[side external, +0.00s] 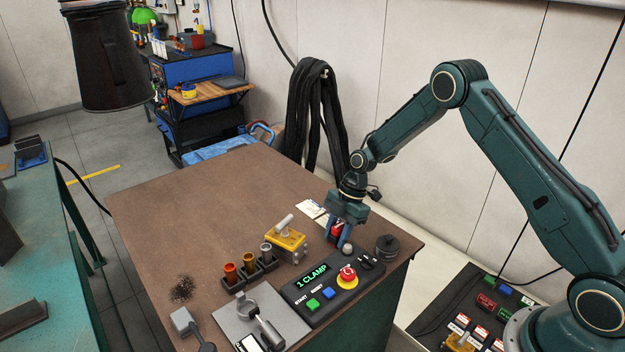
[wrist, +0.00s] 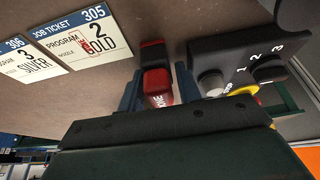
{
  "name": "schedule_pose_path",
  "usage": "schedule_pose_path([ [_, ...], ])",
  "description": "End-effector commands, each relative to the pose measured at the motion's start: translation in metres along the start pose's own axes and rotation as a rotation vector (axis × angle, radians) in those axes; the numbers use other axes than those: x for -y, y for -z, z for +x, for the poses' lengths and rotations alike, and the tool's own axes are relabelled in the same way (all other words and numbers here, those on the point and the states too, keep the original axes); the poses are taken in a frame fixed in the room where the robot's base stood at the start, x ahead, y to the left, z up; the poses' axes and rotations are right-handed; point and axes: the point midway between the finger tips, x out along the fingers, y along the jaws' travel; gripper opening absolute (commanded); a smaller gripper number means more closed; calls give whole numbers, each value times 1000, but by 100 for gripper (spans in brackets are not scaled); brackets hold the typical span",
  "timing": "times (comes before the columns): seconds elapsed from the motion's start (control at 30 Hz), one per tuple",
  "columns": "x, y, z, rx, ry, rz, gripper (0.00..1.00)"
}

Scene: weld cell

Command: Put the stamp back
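The stamp (wrist: 158,88) is a red block with white lettering, with a black part (wrist: 153,54) beyond it. In the side external view the red of the stamp (side external: 337,230) shows between my blue fingers, low over the table's back right area. My gripper (wrist: 159,82) has one finger on each side of the stamp, close against it, and looks shut on it. The underside of the stamp is hidden, so I cannot tell whether it touches the table. Job ticket 305 (wrist: 88,40), gold, program 2, bears a small red mark. Job ticket 306 (wrist: 24,62), silver, lies beside it.
The control box (side external: 318,293), reading "1 CLAMP", with buttons and a red emergency stop (side external: 347,273), is just in front of my gripper. A dark round object (side external: 387,247) stands to the right. A yellow clamp fixture (side external: 287,240) is to the left.

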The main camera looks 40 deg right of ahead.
Motion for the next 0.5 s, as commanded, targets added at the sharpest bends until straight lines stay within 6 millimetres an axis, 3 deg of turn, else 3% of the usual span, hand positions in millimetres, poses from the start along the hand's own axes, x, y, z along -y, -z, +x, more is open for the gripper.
schedule_pose_path([
  [0.27, 0, 1, -2, 0, 0, 0, 34],
  [0.5, -1, 1, -20, 1, -3, 1, 34],
])
